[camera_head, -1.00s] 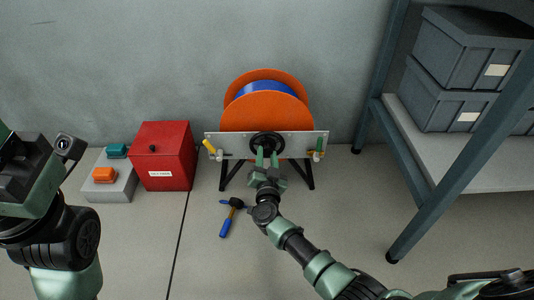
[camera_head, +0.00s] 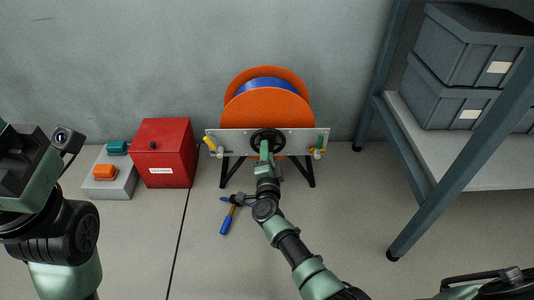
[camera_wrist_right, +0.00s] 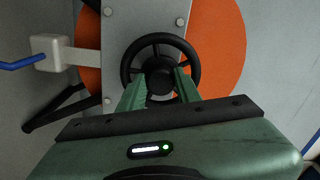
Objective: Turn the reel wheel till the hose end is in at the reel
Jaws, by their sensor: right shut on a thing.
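The reel (camera_head: 268,108) has orange discs with blue hose (camera_head: 265,86) wound between them. The black reel wheel (camera_head: 268,134) is mounted on a grey front plate and also shows in the right wrist view (camera_wrist_right: 160,39). My right gripper (camera_head: 265,150) is shut on the reel wheel, its green fingers (camera_wrist_right: 158,88) against the wheel's near part. In the right wrist view, a blue length (camera_wrist_right: 20,64) sticks out from a pale block (camera_wrist_right: 48,51) at left; whether it is the hose end I cannot tell. My left gripper (camera_head: 22,165) is at the left edge, fingers unclear.
A red box (camera_head: 163,153) and a grey block (camera_head: 110,176) with orange and teal tops stand left of the reel. A hammer (camera_head: 227,220) lies on the floor beside my right arm. A shelf (camera_head: 440,165) with grey crates (camera_head: 465,50) stands at right.

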